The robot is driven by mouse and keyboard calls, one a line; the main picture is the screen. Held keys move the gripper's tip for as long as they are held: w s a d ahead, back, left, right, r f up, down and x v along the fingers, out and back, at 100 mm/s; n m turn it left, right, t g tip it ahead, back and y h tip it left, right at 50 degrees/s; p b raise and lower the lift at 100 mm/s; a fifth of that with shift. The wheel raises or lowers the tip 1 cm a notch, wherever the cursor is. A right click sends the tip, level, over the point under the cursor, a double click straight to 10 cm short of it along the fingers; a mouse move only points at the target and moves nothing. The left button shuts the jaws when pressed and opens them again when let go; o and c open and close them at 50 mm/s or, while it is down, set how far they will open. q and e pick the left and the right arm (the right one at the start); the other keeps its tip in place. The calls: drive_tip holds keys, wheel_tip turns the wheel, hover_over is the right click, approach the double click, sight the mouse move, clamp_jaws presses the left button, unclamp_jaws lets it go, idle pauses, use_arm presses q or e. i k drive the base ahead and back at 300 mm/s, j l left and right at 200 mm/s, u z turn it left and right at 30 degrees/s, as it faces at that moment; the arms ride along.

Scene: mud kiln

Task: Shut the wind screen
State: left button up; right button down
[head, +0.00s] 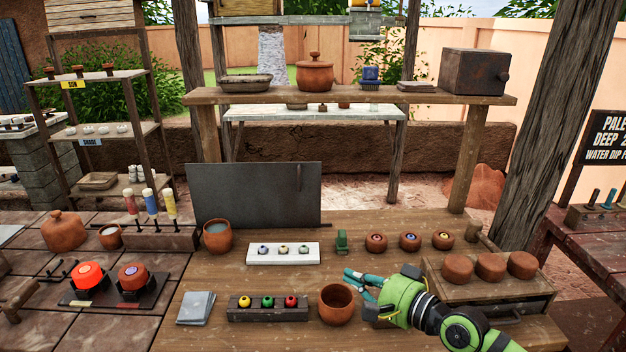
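The wind screen appears to be the flat dark grey panel (250,197) standing upright at the back left of the wooden workbench. A thin vertical handle shows near its right end. My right gripper (348,277) is green with teal fingers and reaches in from the lower right. Its fingers are apart with nothing seen between them. It is over the bench, just behind and right of an empty brown clay cup (337,304), well in front of and right of the panel. My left gripper is out of view.
A cup of pale liquid (217,237) stands at the panel's lower left. A white tray of beads (255,254), a green object (341,240) and several clay pieces line the bench. A wooden shelf (350,97) spans above.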

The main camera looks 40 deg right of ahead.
sight(245, 194)
drive_tip(key=i+l, duration=0.25)
drive_tip(key=l, duration=0.15)
drive_tip(key=i+l, duration=0.25)
drive_tip(key=l, duration=0.15)
drive_tip(key=i+l, duration=0.25)
drive_tip(key=l, duration=0.15)
